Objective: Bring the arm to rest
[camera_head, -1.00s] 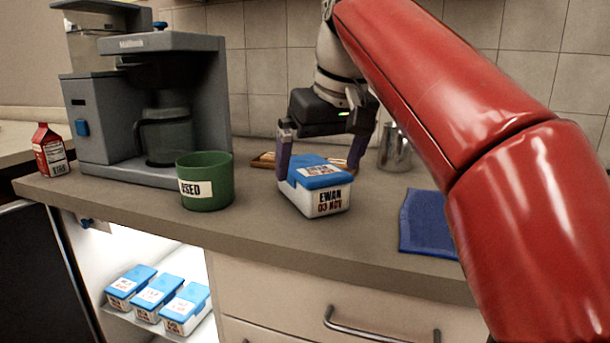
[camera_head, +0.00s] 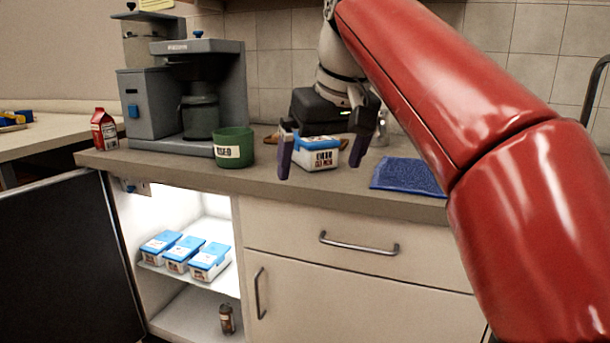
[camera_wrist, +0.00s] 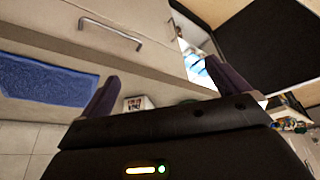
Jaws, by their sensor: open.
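My gripper (camera_head: 322,160) is open and empty. Its two dark fingers hang in front of the counter edge in the head view, apart on either side of a white box with a blue lid (camera_head: 318,160), which stands upright on the counter behind them. The box label reads EWAN with a date in the earlier view. In the wrist view the fingers (camera_wrist: 170,90) are spread, and part of the box (camera_wrist: 138,103) shows between them. My red arm reaches in from the right.
A green USED cup (camera_head: 233,150), a coffee machine (camera_head: 150,100) and a red carton (camera_head: 104,130) stand on the counter (camera_head: 290,186). A blue cloth (camera_head: 408,176) lies right. Below, an open lit fridge holds several blue-lidded boxes (camera_head: 178,258) and a small bottle (camera_head: 227,319). Its dark door (camera_head: 70,265) is swung out left.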

